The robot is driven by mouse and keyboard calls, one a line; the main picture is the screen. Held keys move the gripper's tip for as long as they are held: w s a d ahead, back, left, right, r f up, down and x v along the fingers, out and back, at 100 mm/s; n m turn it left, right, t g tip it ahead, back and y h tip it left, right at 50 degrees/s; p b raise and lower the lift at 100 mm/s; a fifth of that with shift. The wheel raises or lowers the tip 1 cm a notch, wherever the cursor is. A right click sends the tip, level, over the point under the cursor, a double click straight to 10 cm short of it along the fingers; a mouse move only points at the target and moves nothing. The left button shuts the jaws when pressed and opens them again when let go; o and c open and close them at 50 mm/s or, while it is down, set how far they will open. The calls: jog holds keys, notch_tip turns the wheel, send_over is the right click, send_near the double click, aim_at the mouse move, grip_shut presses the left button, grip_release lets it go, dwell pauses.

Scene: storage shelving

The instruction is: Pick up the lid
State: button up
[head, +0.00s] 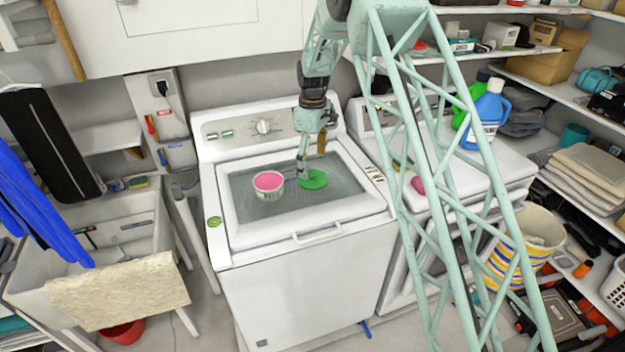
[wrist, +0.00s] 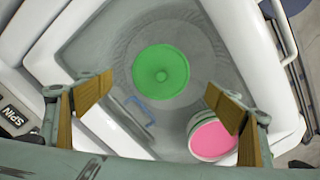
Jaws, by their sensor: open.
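A round green lid (head: 313,179) with a small knob lies on the glass top of the white washing machine (head: 310,255). In the wrist view the lid (wrist: 160,72) is beyond the fingertips, between the two fingers' lines. My gripper (head: 308,177) hangs over the machine top close to the lid. In the wrist view my gripper (wrist: 165,105) is open, with nothing between its yellow-brown finger pads. I cannot tell whether a finger touches the lid. A white tub with pink contents (head: 269,184) stands left of the lid; it also shows in the wrist view (wrist: 212,137), near the right finger.
The control panel (head: 250,127) rises behind. A dryer (head: 450,160) with bottles stands at the right, a sink (head: 100,230) at the left.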

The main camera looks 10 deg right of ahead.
aim_at(313, 174)
jog(key=shift+f, duration=2.6)
jog(key=shift+s, duration=0.15)
jog(key=c, duration=1.5)
jog(key=shift+c, duration=0.8)
jog(key=shift+f, duration=0.1)
